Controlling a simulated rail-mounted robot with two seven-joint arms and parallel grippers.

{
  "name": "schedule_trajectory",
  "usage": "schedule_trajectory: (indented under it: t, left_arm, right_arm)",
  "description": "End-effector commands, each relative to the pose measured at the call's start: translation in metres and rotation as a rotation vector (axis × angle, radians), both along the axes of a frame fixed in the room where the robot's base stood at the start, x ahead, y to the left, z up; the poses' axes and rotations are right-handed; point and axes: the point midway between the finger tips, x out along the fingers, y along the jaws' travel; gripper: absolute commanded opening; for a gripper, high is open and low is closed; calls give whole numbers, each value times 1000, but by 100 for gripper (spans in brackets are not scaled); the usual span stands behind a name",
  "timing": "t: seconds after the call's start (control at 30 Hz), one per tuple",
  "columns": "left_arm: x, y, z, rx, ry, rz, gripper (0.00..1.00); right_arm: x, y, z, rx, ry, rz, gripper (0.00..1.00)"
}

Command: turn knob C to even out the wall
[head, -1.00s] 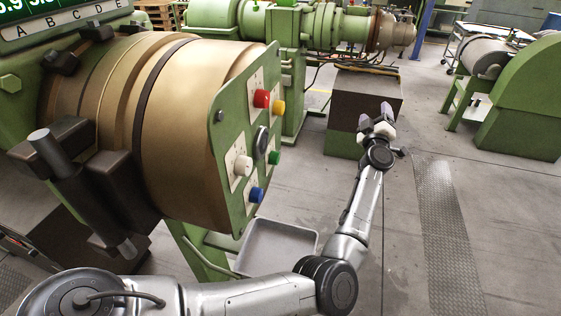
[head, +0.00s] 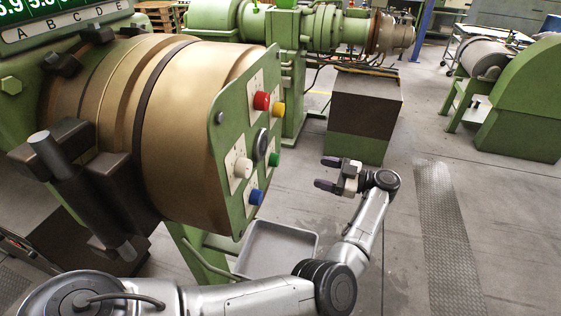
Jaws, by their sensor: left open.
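A green panel (head: 229,122) on the front of the bronze extruder head carries several coloured knobs: red (head: 261,101), yellow (head: 279,109), green (head: 273,159), blue (head: 256,196) and white (head: 243,167). A dark round part (head: 261,142) sits among them. I cannot read which knob is C. My left gripper (head: 324,173) is open and empty, to the right of the panel, its fingers pointing left towards the knobs and apart from them. My right gripper is out of view.
A display with a strip lettered A to E (head: 65,35) is at top left. A grey tray (head: 277,246) lies below the panel. A dark and green box (head: 363,110) stands behind the gripper. Open floor (head: 400,240) lies to the right.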

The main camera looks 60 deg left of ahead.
Motion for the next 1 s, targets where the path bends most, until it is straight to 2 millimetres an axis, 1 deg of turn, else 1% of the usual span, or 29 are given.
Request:
schedule_trajectory:
  t: [0.17,0.4,0.6,0.8,1.0]
  left_arm:
    - [-14,17,1,-4,6,1,68]
    - [-43,52,0,-1,6,1,68]
    - [-64,78,1,-1,4,0,68]
    - [-78,96,0,-2,5,-2,68]
    - [-84,104,0,-2,5,-3,68]
  right_arm:
    - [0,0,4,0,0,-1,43]
    - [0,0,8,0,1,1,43]
    - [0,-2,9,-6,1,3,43]
    - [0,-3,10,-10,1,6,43]
    - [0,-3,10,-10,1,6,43]
